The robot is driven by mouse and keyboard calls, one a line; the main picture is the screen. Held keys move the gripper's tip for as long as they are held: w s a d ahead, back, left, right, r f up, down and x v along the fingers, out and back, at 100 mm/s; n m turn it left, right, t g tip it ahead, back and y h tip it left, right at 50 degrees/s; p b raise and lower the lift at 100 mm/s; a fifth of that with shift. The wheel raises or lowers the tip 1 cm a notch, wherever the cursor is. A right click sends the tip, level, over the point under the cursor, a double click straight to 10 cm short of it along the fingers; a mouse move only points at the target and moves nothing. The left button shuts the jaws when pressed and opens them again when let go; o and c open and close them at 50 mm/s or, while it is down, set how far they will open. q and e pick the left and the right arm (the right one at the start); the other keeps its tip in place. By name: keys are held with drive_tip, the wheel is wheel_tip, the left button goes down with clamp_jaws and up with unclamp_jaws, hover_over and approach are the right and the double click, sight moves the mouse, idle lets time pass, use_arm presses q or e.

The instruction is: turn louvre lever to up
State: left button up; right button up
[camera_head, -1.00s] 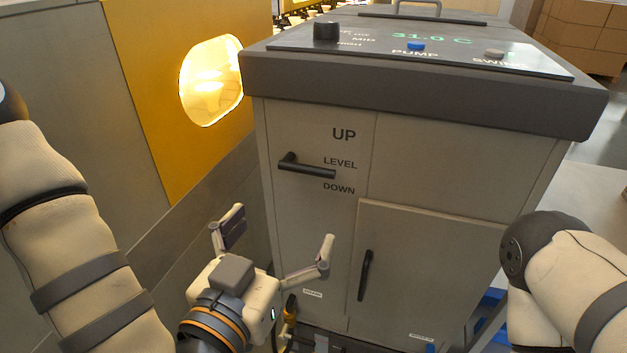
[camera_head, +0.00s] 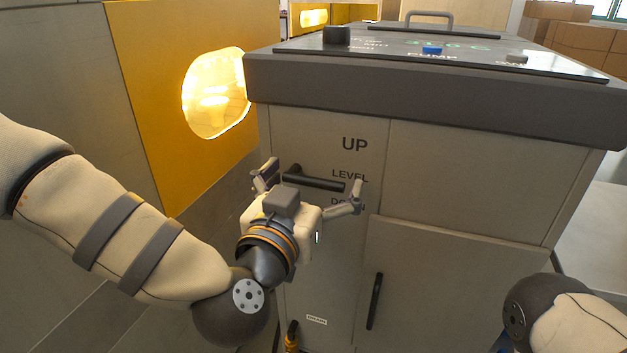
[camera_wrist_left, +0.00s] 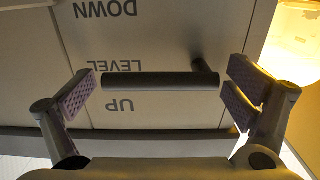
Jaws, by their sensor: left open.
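The louvre lever (camera_head: 316,183) is a black bar on the front of the grey cabinet, lying about level beside the word LEVEL (camera_head: 350,175). UP (camera_head: 355,144) is printed above and DOWN, partly hidden, below. My left gripper (camera_head: 310,188) is open in front of the lever. In the left wrist view, which looks upside down, the lever (camera_wrist_left: 160,80) runs lengthwise between the two spread finger pads (camera_wrist_left: 160,92); I see small gaps at its ends and no clear contact. My right gripper is out of view; only part of my right arm shows at lower right.
The cabinet's overhanging grey top (camera_head: 430,95) carries a black knob (camera_head: 337,35) and a blue button (camera_head: 432,50). A lower door has a black vertical handle (camera_head: 375,301). A yellow panel with a glowing window (camera_head: 215,92) stands close on the left.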

sight(313, 152)
use_arm(q)
drive_tip(key=c, duration=1.7)
drive_tip(key=shift+r+n+p, duration=0.55)
drive_tip(key=shift+n+p, duration=0.05)
drive_tip(key=shift+n, duration=0.1)
drive_tip(key=shift+a+r+n+p, duration=0.15)
drive_tip(key=shift+r+n+p, duration=0.3)
drive_tip(key=shift+n+p, duration=0.55)
drive_tip(key=shift+c, duration=0.2)
drive_tip(key=n, duration=0.3)
drive_tip(key=shift+w+a+r+p, duration=0.1)
drive_tip(key=shift+a+r+p, duration=0.1)
drive_tip(key=shift+r+p, duration=0.15)
drive_tip(key=shift+w+a+r+n, duration=0.1)
drive_tip(key=shift+a+r+n, duration=0.05)
drive_tip(key=shift+n, duration=0.65)
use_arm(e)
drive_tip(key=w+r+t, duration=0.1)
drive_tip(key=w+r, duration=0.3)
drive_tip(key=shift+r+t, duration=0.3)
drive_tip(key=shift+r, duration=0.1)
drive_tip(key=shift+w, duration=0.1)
use_arm(q)
drive_tip(key=o, duration=1.7)
drive_tip(key=shift+w, duration=0.1)
drive_tip(key=shift+o, duration=0.2)
drive_tip(key=shift+a, duration=0.1)
